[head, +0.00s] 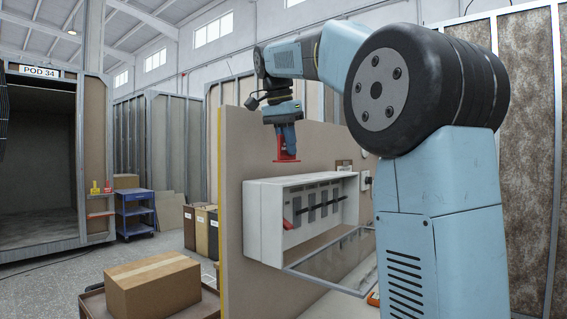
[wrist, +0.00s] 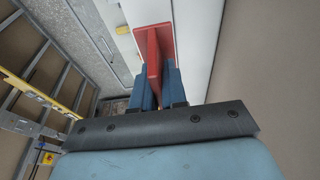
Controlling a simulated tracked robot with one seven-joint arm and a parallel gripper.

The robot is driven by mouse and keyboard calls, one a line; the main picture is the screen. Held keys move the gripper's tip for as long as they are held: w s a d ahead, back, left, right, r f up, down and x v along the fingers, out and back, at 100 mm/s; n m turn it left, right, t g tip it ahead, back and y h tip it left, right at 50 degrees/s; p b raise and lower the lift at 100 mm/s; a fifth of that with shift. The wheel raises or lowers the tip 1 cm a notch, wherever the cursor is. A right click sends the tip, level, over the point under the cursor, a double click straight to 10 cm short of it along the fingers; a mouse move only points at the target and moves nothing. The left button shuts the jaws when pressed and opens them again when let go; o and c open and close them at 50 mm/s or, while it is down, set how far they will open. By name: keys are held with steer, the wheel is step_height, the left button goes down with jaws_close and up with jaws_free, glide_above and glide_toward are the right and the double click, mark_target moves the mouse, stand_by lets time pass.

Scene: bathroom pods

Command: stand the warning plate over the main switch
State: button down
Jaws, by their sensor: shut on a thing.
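The red warning plate (head: 286,158) is in my gripper (head: 288,140), upright, with a flat flange at its lower end. In the wrist view the blue fingers (wrist: 159,84) are closed on both sides of the red plate (wrist: 153,50). The plate hangs above the open white switch box (head: 264,222), apart from its top. Inside the box is a row of grey switches (head: 311,206). A red handle (head: 287,224) shows at the lower left of the row; I take it for the main switch. The plate's lettering is too small to read.
The box's clear cover (head: 335,262) hangs open below it. The box is fixed to a beige panel (head: 235,170) with a yellow edge. A cardboard box (head: 152,285) stands at front left, and a blue cart (head: 135,212) is farther back. A yellow-railed ladder (wrist: 35,92) shows in the wrist view.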

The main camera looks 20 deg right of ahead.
mark_target(282, 161)
steer(key=shift+w+a+f, duration=0.15)
steer(key=shift+a+f, duration=0.15)
steer(key=shift+f, duration=0.1)
steer(key=shift+w+a+f, duration=0.1)
steer(key=shift+a+f, duration=0.05)
steer(key=shift+f, duration=0.8)
steer(key=shift+w+a+f, duration=0.1)
steer(key=shift+f, duration=0.8)
steer(key=c, duration=1.2)
jaws_free()
steer(key=shift+f, duration=0.1)
steer(key=shift+o, duration=0.2)
steer(key=v, duration=1.2)
